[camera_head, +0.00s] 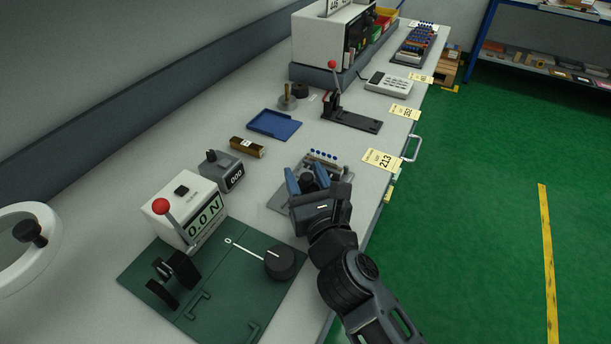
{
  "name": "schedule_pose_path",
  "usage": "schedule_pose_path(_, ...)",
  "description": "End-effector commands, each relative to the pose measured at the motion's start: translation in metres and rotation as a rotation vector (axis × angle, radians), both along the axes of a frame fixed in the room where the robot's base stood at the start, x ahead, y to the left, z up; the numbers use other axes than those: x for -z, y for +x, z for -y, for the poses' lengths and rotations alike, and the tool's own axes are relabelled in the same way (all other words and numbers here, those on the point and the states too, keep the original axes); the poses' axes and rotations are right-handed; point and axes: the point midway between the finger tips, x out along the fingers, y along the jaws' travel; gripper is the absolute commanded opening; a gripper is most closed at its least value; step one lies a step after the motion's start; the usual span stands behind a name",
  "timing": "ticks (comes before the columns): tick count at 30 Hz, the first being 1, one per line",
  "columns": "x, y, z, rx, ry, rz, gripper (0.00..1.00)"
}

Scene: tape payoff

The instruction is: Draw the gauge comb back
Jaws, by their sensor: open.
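My gripper (307,179) is open, with its two blue-tipped fingers spread over a grey fixture (280,205) on the bench. Behind the fingers, a row of small blue-topped pins (323,155) stands on the fixture; this row looks like the gauge comb, but I cannot tell for sure. My gripper and wrist hide the middle and near right of the fixture. I cannot tell whether the fingers touch anything, and nothing shows held between them.
To the left are a grey counter (222,170), a brown block (247,147) and a display box (190,208) with a red-knobbed lever. A green plate (230,280) with a black dial lies nearer. A blue tray (274,124) and lever press (345,115) stand behind.

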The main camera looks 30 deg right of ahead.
Motion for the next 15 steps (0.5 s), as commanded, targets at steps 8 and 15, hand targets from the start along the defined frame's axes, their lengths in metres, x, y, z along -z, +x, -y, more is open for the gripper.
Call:
schedule_pose_path(8,0.003,-0.032,-0.005,-0.001,0.0,-0.003,0.48)
schedule_pose_path(15,0.002,-0.066,-0.011,-0.001,0.001,-0.002,0.48)
